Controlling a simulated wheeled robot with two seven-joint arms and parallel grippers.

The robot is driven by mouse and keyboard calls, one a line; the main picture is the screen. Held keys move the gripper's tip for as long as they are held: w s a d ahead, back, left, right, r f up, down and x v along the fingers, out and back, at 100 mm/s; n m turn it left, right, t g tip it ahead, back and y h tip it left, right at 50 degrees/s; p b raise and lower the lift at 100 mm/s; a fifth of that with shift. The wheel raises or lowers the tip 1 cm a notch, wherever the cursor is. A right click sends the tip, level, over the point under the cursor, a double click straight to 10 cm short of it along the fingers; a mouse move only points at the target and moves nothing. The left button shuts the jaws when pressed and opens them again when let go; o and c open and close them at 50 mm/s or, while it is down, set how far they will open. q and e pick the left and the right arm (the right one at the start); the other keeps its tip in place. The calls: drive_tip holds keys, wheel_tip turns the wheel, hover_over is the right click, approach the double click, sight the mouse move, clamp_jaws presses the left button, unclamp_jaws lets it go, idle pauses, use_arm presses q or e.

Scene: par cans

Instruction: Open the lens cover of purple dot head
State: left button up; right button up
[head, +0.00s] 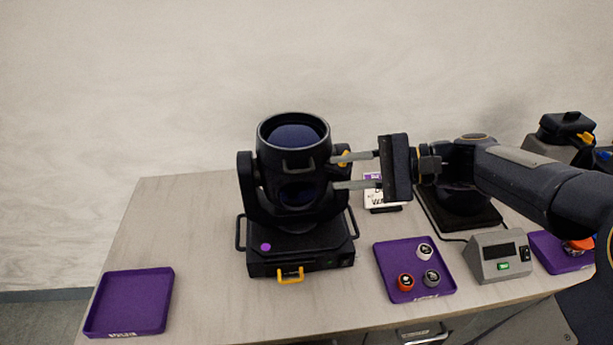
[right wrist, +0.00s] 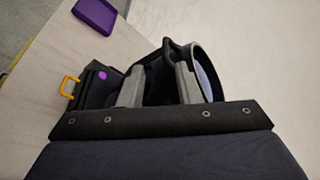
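The purple dot head (head: 290,190) is a black moving light on a base with a purple dot (head: 265,246) at its front left. Its barrel points up, and a dark blue disc (head: 293,138) shows inside the round rim; I cannot tell whether this is cover or lens. A small yellow part (head: 343,157) is on the barrel's right side. My right gripper (head: 337,171) comes from the right, its two fingers apart at the barrel's right side. In the right wrist view, the fingers (right wrist: 160,82) are spread with dark head parts beyond; contact is unclear. My left gripper is out of view.
An empty purple tray (head: 130,302) lies at the left. Another purple tray (head: 414,270) holds three small round parts at the right front. A grey box with a display (head: 498,254) and a small sign (head: 376,193) stand right of the head.

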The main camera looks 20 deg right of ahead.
sight(306, 172)
drive_tip(key=x, duration=0.4)
drive_tip(key=p+x, duration=0.1)
drive_tip(key=x, duration=0.2)
drive_tip(key=shift+w+a+r, duration=0.15)
drive_tip(key=shift+w+a, duration=0.05)
drive_tip(key=shift+w, duration=0.25)
clamp_jaws()
